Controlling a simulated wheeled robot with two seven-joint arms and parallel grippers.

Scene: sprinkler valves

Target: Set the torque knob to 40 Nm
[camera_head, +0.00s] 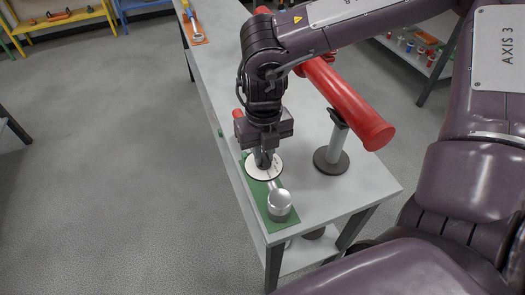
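A white round dial (253,174) lies on a green mat (249,190) near the table's left edge. It looks like the torque scale, but its markings are too small to read. My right gripper (263,163) points down over the dial, its dark fingertips close together at its middle. They hide any knob there, and I cannot tell whether they are shut on it. A silver tool with a round head (279,203) lies on the mat just in front of the dial. A small red piece (238,114) shows behind the gripper. My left gripper is not in view.
A large red pipe (345,102) slants above the white table (335,195), with a grey stand (332,158) below it, right of the dial. An orange mat with a tool (196,30) lies at the table's far end. Open floor is at left.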

